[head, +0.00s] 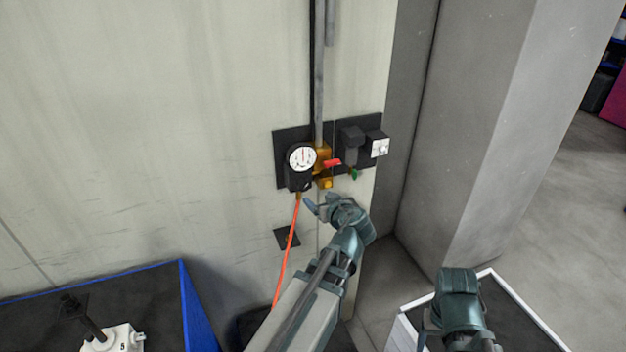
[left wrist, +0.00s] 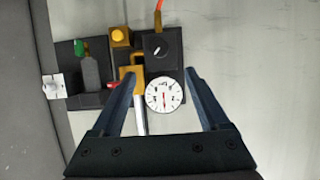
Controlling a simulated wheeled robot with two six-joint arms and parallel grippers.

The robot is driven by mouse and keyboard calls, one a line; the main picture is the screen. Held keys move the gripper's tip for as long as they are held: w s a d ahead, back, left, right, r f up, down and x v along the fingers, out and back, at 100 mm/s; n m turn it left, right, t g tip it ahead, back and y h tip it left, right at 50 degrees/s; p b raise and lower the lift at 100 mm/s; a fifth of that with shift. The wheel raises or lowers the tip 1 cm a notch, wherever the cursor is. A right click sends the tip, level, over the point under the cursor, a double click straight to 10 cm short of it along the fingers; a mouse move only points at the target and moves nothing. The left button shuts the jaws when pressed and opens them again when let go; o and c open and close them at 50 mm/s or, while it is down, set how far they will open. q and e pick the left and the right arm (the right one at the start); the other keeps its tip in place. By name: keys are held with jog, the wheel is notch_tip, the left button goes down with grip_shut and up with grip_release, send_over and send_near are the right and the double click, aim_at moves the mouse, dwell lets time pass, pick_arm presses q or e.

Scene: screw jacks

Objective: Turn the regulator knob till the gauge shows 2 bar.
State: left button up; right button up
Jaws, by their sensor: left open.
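The round white gauge (head: 301,158) with a red needle is on a black wall unit. The needle points up in the head view; the scale is too small to read. The left wrist view shows the gauge (left wrist: 164,95) upside down, needle pointing down. Beside it is a black knob (left wrist: 158,46) with a white mark, seemingly the regulator knob. In the head view the black regulator body (head: 298,181) sits below the dial. My left gripper (head: 318,203) is open and empty, just right of and below it. In the wrist view its fingers (left wrist: 158,80) frame the gauge without touching it.
A red lever (head: 332,163), yellow fittings (head: 326,183), a green-tipped part (head: 354,175) and a white switch (head: 379,147) are close by. An orange hose (head: 285,250) hangs below. My right arm is at lower right by a white-edged tray (head: 520,310).

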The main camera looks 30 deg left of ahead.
aim_at(304, 187)
pick_arm(q)
jog(key=b+x, duration=0.5)
jog(key=x, duration=0.8)
jog(key=shift+d, duration=0.1)
jog(key=shift+w+a+f, duration=0.1)
jog(key=shift+w+a, duration=0.25)
jog(key=shift+a, duration=0.05)
grip_shut()
